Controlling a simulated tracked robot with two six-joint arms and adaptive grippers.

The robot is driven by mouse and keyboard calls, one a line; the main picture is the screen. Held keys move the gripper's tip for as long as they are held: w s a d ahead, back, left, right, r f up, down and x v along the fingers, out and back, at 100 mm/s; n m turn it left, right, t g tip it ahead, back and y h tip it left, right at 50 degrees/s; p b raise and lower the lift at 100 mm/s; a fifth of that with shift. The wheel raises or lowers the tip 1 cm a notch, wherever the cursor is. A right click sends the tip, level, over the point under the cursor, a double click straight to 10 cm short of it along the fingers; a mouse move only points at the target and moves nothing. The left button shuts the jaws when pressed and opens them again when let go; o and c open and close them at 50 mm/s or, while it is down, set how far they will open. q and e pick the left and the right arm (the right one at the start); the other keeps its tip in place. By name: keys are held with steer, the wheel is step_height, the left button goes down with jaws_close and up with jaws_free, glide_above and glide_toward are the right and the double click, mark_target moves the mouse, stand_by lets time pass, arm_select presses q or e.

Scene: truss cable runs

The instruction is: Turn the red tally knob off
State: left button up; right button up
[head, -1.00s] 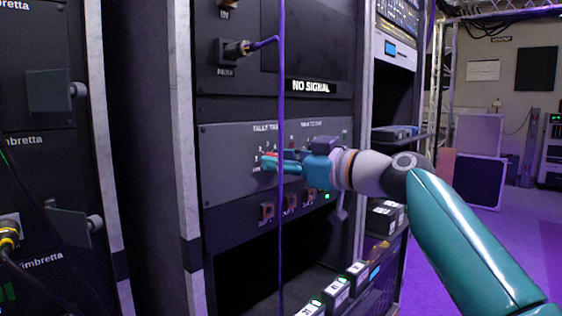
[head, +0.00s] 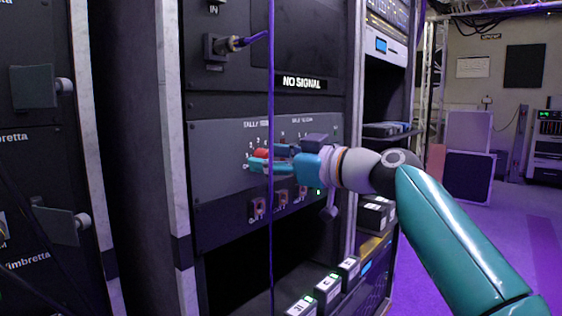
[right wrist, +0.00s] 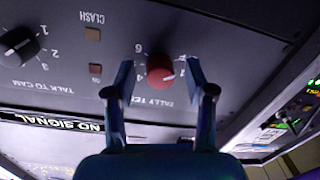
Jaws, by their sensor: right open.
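The red tally knob (right wrist: 161,71) sits on the grey control panel (right wrist: 255,28), with numbers around it and the label "TALLY TE…" beside it, upside down in the right wrist view. In the head view the red knob (head: 261,154) shows at the fingertips of my right gripper (head: 255,160). In the right wrist view my right gripper (right wrist: 158,78) is open, with one finger on each side of the knob. I cannot tell whether the fingers touch it. My left gripper is not in view.
A black "talk to cam" knob (right wrist: 20,43) is on the same panel. A purple cable (head: 270,120) hangs down in front of the panel. Red switches (head: 280,198) sit below the knob. A "NO SIGNAL" strip (head: 304,82) is above.

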steer(key=v, duration=1.2)
steer(key=shift+s+f, duration=0.1)
